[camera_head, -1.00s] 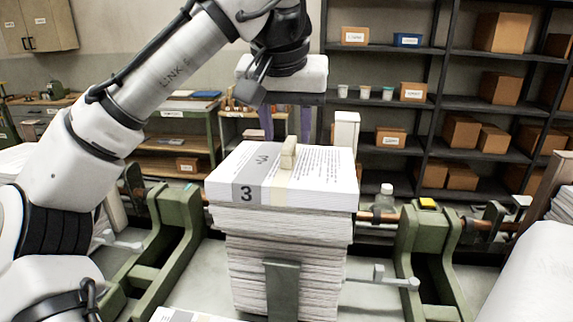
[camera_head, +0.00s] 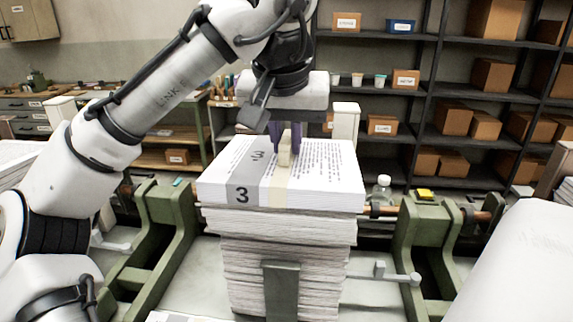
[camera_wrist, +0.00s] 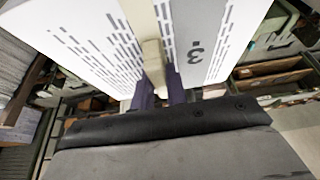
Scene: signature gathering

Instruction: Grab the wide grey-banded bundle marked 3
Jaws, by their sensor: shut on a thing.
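The bundle marked 3 (camera_head: 323,180) is a thick block of white printed sheets with a wide grey band and a narrow cream strip. It lies flat on top of a tall paper stack (camera_head: 290,250). A small beige block (camera_head: 284,157) stands up from its top on the cream strip. My gripper (camera_head: 287,146) points down from above, its purple fingers shut on the beige block. The wrist view also shows the beige block (camera_wrist: 153,62) between the fingers, with the grey band (camera_wrist: 200,55) beside it. I cannot tell whether the bundle is lifted at all.
Green machine frames (camera_head: 421,232) with a copper-coloured rod flank the stack. A clear bottle (camera_head: 384,190) and a yellow block (camera_head: 424,195) are at the right. Shelves with boxes (camera_head: 471,120) stand behind. A white roll-like shape (camera_head: 520,265) fills the lower right.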

